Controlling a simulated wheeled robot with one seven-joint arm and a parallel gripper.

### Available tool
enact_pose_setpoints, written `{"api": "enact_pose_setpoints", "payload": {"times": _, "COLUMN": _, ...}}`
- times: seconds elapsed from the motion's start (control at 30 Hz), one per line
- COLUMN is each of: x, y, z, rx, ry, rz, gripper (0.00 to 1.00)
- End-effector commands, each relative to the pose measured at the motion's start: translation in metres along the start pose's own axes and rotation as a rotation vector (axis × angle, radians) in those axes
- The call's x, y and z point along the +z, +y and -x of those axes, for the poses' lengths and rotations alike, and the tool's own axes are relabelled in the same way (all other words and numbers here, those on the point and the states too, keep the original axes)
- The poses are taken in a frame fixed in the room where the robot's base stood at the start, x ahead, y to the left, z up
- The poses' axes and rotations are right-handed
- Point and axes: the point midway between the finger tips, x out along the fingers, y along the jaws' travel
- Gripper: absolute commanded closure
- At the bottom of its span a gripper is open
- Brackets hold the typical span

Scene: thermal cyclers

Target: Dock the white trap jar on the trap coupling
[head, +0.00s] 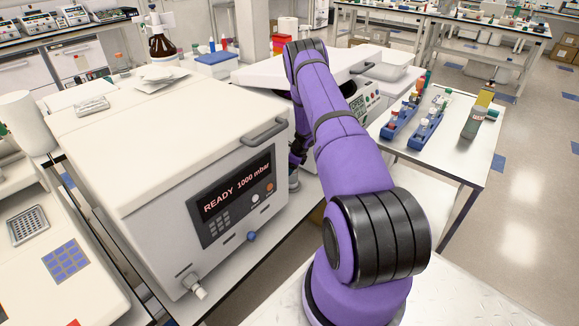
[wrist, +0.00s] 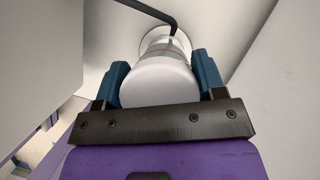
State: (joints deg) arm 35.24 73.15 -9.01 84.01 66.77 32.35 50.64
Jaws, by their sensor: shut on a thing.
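In the wrist view, my gripper (wrist: 160,78) has its two blue fingers shut on either side of the white trap jar (wrist: 160,84). The jar's rounded white body fills the space between the fingers. Just beyond the jar is a pale round part (wrist: 165,42), with a black bent tube (wrist: 148,11) coming down to it from the upper left. This looks like the trap coupling, but I cannot tell whether the jar touches it. In the head view, my purple arm reaches down behind the white vacuum unit (head: 150,150), and the gripper and jar are mostly hidden there.
Pale walls stand close on both sides of the gripper in the wrist view.

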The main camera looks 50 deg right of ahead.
Motion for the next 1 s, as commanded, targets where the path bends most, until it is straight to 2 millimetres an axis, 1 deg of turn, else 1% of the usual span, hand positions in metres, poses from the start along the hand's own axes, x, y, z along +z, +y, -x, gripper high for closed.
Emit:
{"api": "enact_pose_setpoints", "payload": {"times": 0.03, "x": 0.000, "y": 0.000, "z": -0.001, "rx": 0.000, "ry": 0.000, "rz": 0.000, "gripper": 0.34}}
{"api": "enact_pose_setpoints", "payload": {"times": 0.07, "x": 0.000, "y": 0.000, "z": 0.000, "rx": 0.000, "ry": 0.000, "rz": 0.000, "gripper": 0.27}}
{"api": "enact_pose_setpoints", "payload": {"times": 0.1, "x": 0.000, "y": 0.000, "z": 0.000, "rx": 0.000, "ry": 0.000, "rz": 0.000, "gripper": 0.26}}
{"api": "enact_pose_setpoints", "payload": {"times": 0.37, "x": 0.000, "y": 0.000, "z": 0.000, "rx": 0.000, "ry": 0.000, "rz": 0.000, "gripper": 0.26}}
{"api": "enact_pose_setpoints", "payload": {"times": 1.0, "x": 0.000, "y": 0.000, "z": 0.042, "rx": 0.000, "ry": 0.000, "rz": 0.000, "gripper": 0.26}}
